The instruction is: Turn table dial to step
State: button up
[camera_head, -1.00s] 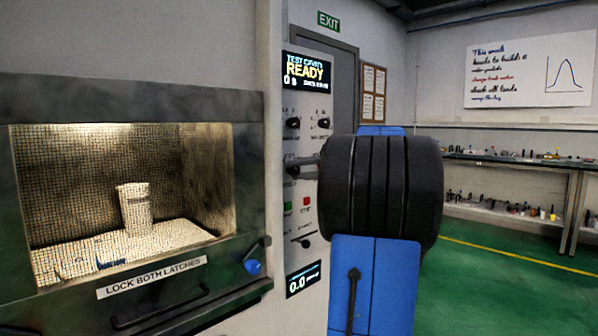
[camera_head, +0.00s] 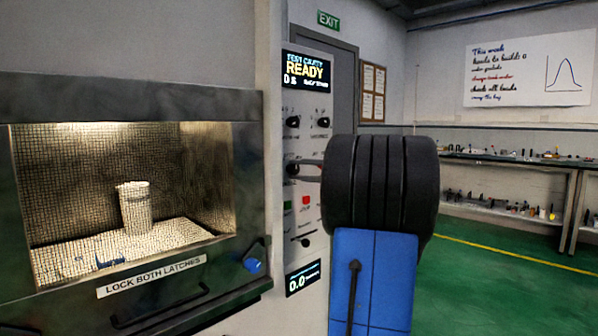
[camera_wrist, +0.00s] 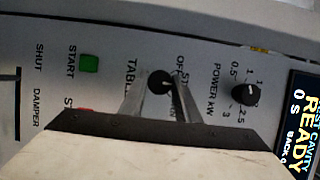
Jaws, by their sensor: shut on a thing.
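The table dial (camera_wrist: 161,82) is a small round black knob on the grey control panel (camera_wrist: 110,50). In the wrist view it sits between my fingertips, and my gripper (camera_wrist: 163,90) is shut on it. Printing around it reads "TABLE", "OFF" and a partly covered "ST"; another label is mostly behind a finger. I cannot tell which mark the dial points to. In the head view my gripper (camera_head: 296,167) reaches the panel from the right, and the dial is too small to make out there.
The power dial (camera_wrist: 245,94) is close beside my gripper. A green start button (camera_wrist: 89,64) and a red button (camera_head: 306,200) are nearby. The display (camera_head: 306,71) reads "READY". The oven window (camera_head: 125,190) shows a pale cylinder (camera_head: 136,207) inside.

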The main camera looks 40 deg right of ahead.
jog(key=shift+f, duration=0.1)
jog(key=o, duration=1)
jog(key=shift+o, duration=0.2)
jog(key=v, duration=1.7)
jog(key=shift+s, duration=0.2)
